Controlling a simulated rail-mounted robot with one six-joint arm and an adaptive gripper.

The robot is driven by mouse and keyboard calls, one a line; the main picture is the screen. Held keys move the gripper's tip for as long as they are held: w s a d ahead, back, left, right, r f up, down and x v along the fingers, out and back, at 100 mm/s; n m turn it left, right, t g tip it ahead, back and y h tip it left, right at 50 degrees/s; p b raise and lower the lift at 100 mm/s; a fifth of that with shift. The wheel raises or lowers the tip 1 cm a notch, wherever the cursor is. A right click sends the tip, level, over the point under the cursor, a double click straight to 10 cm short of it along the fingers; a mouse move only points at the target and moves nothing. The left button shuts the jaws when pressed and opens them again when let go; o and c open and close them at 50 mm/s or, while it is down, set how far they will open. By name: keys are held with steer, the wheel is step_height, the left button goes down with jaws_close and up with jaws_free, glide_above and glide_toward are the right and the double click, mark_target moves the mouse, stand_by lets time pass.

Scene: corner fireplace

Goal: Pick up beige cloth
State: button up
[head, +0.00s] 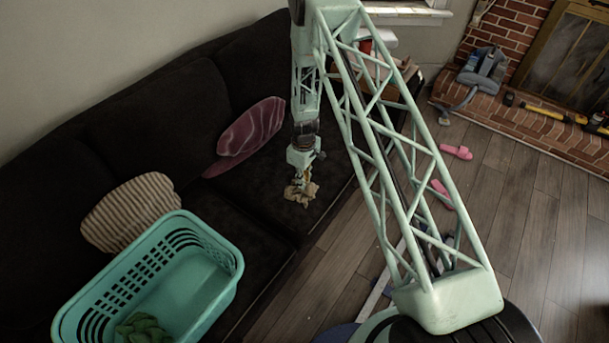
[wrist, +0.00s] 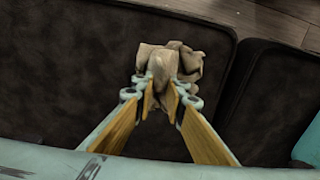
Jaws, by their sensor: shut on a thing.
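The beige cloth (head: 301,193) is a small crumpled bundle at the dark sofa's seat, near its front edge. In the wrist view the cloth (wrist: 168,64) bunches up between and beyond my fingertips. My gripper (head: 299,180) points down at the cloth from above. In the wrist view my gripper (wrist: 163,92) is shut on part of the cloth, with a fold pinched between its two fingers. I cannot tell whether the cloth still touches the seat.
A teal basket (head: 222,246) with a green cloth (head: 145,328) inside stands front left. A striped cushion (head: 130,211) and a purple cushion (head: 250,133) lie on the sofa (head: 230,200). Pink slippers (head: 457,152) lie on the wooden floor. A brick hearth (head: 520,128) is at the right.

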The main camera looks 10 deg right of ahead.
steer(key=s+a, duration=0.3)
steer(key=s, duration=0.6)
steer(key=shift+s+r+p, duration=0.35)
steer(key=shift+r, duration=0.1)
steer(key=d+r+m, duration=0.1)
steer(key=r+m, duration=0.2)
steer(key=r, duration=0.7)
steer(key=d+r+m, duration=0.2)
steer(key=r+m, duration=0.1)
steer(key=r, duration=0.7)
steer(key=w+d+r+m, duration=0.1)
steer(key=r+m, duration=0.2)
steer(key=r, duration=0.7)
steer(key=shift+d, duration=0.3)
steer(key=shift+a, duration=0.1)
